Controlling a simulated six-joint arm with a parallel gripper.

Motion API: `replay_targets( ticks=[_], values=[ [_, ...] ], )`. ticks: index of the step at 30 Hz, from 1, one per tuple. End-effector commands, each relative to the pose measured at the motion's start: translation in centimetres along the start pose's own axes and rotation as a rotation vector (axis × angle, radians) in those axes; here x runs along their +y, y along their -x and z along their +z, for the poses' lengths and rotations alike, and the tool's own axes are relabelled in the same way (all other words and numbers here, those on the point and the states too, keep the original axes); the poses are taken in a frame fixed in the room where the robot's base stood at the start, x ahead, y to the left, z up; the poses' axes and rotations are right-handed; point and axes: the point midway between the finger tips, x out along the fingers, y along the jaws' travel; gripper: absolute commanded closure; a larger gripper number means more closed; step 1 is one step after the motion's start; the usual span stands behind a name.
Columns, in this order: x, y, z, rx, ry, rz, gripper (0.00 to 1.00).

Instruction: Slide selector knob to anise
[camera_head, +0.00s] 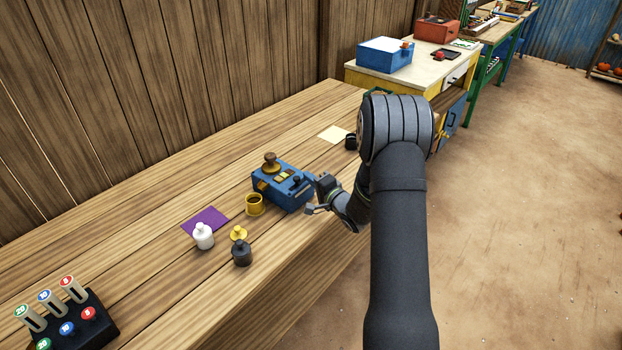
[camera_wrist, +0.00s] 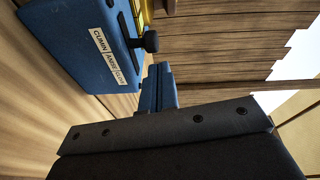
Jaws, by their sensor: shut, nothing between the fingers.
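The blue selector box (camera_head: 291,197) stands on the wooden counter. In the wrist view the box (camera_wrist: 70,45) fills the upper left, with a white label (camera_wrist: 110,57) reading CUMIN, ANISE, CLOVE. The black selector knob (camera_wrist: 150,41) sticks out of a dark slot beside the label; I cannot tell exactly which word it lines up with. The knob also shows on the box in the head view (camera_head: 297,181). My gripper (camera_head: 312,208) is at the box's right side, shut and empty. Its fingertips (camera_wrist: 160,74) are close to the knob, apparently just short of it, not gripping it.
A yellow cup (camera_head: 254,205) stands by the box's left side. A purple cloth (camera_head: 207,217), white weight (camera_head: 203,237), yellow weight (camera_head: 239,233) and black weight (camera_head: 241,254) are nearer. A token rack (camera_head: 95,325) is bottom left. A black cup (camera_head: 350,143) stands behind.

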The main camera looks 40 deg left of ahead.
Motion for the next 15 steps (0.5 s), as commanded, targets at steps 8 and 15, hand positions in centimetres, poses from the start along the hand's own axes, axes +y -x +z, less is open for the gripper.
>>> replay_targets(
  ticks=[8, 15],
  values=[
    [0.0, 1.4, -4.2, 0.005, 0.001, 0.001, 1.0],
    [0.0, 7.1, -3.8, 0.003, -0.001, 0.001, 1.0]
  ],
)
